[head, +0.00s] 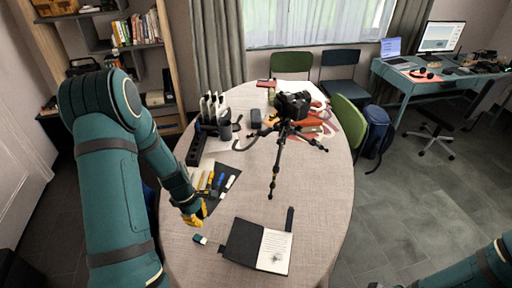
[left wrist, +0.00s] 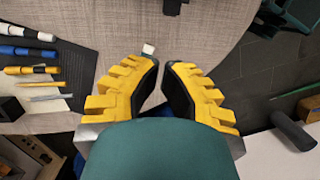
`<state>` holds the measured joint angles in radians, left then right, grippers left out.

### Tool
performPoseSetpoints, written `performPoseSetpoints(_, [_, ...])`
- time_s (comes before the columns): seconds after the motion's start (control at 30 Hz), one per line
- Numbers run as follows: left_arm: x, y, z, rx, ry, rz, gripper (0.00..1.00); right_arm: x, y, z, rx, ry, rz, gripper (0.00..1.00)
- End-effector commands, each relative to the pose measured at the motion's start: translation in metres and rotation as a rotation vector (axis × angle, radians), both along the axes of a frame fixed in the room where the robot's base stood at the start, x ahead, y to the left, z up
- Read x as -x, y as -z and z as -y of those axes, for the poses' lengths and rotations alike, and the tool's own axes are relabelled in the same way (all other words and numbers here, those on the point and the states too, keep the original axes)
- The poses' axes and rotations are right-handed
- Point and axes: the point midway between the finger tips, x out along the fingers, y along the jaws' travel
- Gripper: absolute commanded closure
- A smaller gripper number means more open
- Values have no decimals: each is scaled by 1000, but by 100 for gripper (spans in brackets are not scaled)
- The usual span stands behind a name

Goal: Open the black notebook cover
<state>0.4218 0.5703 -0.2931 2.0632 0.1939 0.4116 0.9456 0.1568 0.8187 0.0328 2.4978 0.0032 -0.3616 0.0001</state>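The black notebook (head: 242,241) lies on the table near its front edge. A dark panel is on its left and a white page (head: 275,248) with a small drawing faces up on its right. A small dark tab (head: 222,249) sticks out at its left edge. My left gripper (head: 193,220) has yellow fingers and is above the table, left of the notebook and apart from it. In the left wrist view the fingertips (left wrist: 161,64) are a little apart with nothing between them. A small dark piece at that view's top edge (left wrist: 173,5) is probably the notebook's tab. My right gripper is out of view.
A small white-and-teal eraser (head: 200,239) lies between the left gripper and notebook. A dark mat (head: 232,172) with pens is behind the gripper. A tripod with a camera (head: 292,105) stands behind the notebook. The cloth right of the notebook (head: 315,235) is clear.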

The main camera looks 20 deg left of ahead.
Motion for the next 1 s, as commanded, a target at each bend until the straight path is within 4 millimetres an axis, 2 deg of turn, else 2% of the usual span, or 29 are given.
performPoseSetpoints(0.17, [-1,5,6,-1,27,5,100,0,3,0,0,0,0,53])
performPoseSetpoints(0.27, [-4,23,30,-8,147,30,100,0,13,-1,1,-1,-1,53])
performPoseSetpoints(0.37, [-6,55,76,-22,385,89,100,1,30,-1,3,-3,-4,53])
performPoseSetpoints(0.5, [1,98,157,-44,813,218,100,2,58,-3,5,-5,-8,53])
performPoseSetpoints(0.6, [14,119,210,-54,1099,322,100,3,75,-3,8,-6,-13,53])
performPoseSetpoints(0.7, [28,130,251,-64,1325,420,100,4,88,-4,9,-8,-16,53])
performPoseSetpoints(0.83, [41,135,281,-75,1499,505,100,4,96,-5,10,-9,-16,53])
performPoseSetpoints(1.0, [44,134,290,-82,1556,538,100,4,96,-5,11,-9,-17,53])
